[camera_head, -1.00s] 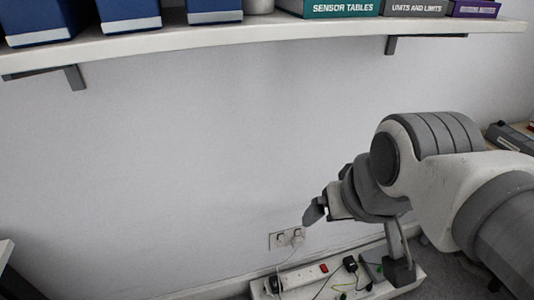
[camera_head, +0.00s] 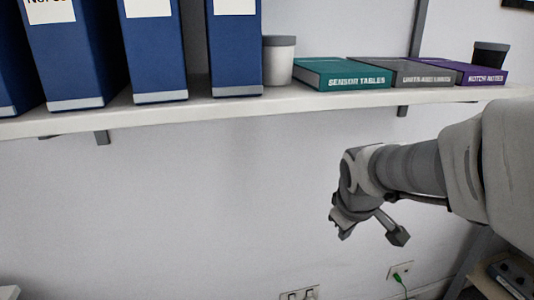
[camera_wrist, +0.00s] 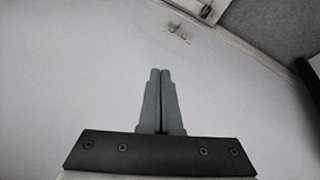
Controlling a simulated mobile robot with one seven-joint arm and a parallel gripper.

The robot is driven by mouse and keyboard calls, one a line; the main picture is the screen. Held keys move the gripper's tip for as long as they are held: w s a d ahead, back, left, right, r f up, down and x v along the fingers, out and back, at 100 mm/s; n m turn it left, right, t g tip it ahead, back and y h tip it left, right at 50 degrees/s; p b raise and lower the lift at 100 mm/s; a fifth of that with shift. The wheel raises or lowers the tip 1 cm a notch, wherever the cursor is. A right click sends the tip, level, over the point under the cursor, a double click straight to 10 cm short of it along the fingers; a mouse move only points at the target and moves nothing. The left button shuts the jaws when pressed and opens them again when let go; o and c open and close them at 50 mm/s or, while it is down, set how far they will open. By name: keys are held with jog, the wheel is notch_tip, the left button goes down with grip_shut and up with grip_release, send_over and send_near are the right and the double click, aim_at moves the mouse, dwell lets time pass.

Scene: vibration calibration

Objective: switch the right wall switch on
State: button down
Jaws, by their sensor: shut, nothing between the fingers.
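A white double wall socket plate (camera_head: 300,294) shows at the bottom edge of the head view, cut off by the frame. Its right switch is too small and cut off for me to tell its position. In the wrist view a small wall plate (camera_wrist: 178,33), with something fixed to it, sits beyond my fingertips near the top; its switches are not readable. My gripper (camera_head: 342,233) is above and right of the plate in the head view. In the wrist view my gripper (camera_wrist: 160,72) has its two fingers together, empty, apart from the plate.
A second socket (camera_head: 400,270) with a green plug is on the wall at right. A shelf (camera_head: 250,108) with blue binders, a grey pot (camera_head: 278,60) and books runs above my arm. The wall between is bare.

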aim_at(310, 294)
jog(key=w+d+f+n+p, duration=0.15)
jog(key=w+f+n, duration=0.25)
jog(key=w+f, duration=0.4)
jog(key=w+d+f+n, duration=0.3)
jog(key=w+f+n, duration=0.15)
jog(key=f, duration=0.65)
notch_tip(310, 294, down, 24)
jog(key=a+n+g+y, duration=0.1)
jog(key=n+y, duration=0.1)
jog(key=n, duration=0.4)
jog(key=shift+w+r+p, duration=0.2)
jog(key=shift+w+p, duration=0.05)
jog(key=shift+p, duration=0.2)
jog(key=shift+f, duration=0.1)
jog(key=shift+w+a+f+b, duration=0.25)
jog(key=shift+w+f+b, duration=0.5)
jog(key=shift+w+f, duration=0.7)
jog(key=shift+w+a+f+b, duration=0.25)
jog(key=shift+w+f+b, duration=0.6)
jog(key=shift+f, duration=0.95)
jog(key=shift+w+a+f+b, duration=0.25)
jog(key=shift+w+f+b, duration=0.4)
jog(key=shift+w+f, duration=0.8)
